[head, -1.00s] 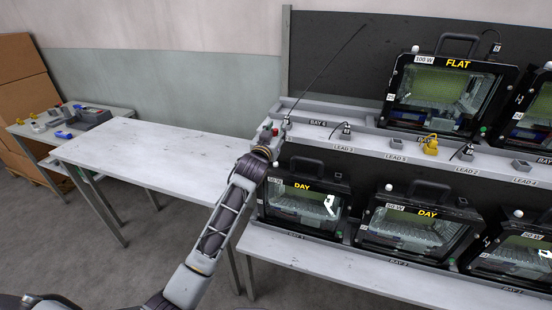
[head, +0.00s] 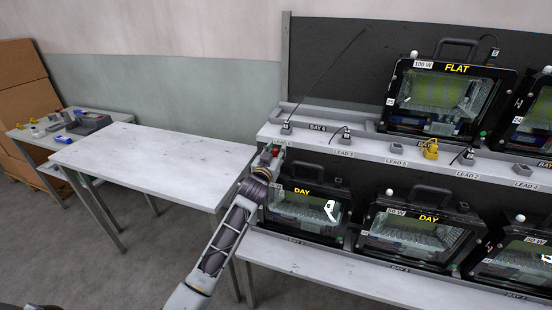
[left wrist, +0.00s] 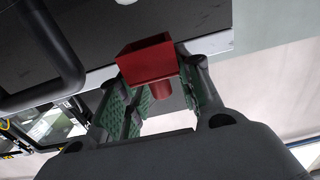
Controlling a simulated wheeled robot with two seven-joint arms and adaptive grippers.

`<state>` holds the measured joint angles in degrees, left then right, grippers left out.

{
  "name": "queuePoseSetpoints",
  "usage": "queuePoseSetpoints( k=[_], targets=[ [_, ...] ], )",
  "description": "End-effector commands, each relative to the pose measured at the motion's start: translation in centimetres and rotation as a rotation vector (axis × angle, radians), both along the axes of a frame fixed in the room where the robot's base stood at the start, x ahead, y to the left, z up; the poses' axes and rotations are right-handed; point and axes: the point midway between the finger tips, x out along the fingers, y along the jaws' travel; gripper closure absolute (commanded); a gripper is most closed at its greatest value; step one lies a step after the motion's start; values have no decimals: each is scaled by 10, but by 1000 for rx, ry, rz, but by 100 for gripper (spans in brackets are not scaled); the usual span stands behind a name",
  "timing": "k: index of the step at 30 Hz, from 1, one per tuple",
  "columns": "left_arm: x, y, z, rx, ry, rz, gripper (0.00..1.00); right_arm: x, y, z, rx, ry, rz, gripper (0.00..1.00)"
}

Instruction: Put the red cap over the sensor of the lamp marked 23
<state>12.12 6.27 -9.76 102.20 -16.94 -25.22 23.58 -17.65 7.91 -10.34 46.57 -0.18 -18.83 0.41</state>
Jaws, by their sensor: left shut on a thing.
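The red cap (left wrist: 147,62) is a square, box-like piece with a round stem below, in the left wrist view. My left gripper (left wrist: 150,95) is shut on its stem between green-lined fingers. In the head view my left gripper (head: 270,157) is at the upper left corner of the leftmost lower lamp (head: 305,205), marked DAY. That lamp's sensor is hidden behind the gripper in the head view. A white rounded thing (left wrist: 126,1) shows at the top edge of the wrist view. I cannot read the number 23 on any lamp. My right gripper is out of view.
More lamps stand on the rack, including a lower DAY lamp (head: 419,228) with a white knob (head: 390,192) and an upper FLAT lamp (head: 450,98). The shelf (head: 350,150) above holds leads and a yellow item (head: 431,149). The white table (head: 150,165) is clear.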

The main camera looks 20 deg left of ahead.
Motion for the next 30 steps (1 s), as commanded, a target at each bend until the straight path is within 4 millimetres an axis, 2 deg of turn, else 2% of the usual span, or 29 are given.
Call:
queuePoseSetpoints(
  k=[3, 6, 10, 30],
  targets=[
    [0, 0, -16, 0, 1, 1, 89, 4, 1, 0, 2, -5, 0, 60],
    [0, 0, -23, 0, -1, 0, 89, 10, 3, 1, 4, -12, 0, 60],
    [0, 0, -25, 1, -1, 0, 89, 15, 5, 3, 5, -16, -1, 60],
    [0, 0, -33, -1, 0, 0, 89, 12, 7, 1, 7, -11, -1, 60]
  ],
)
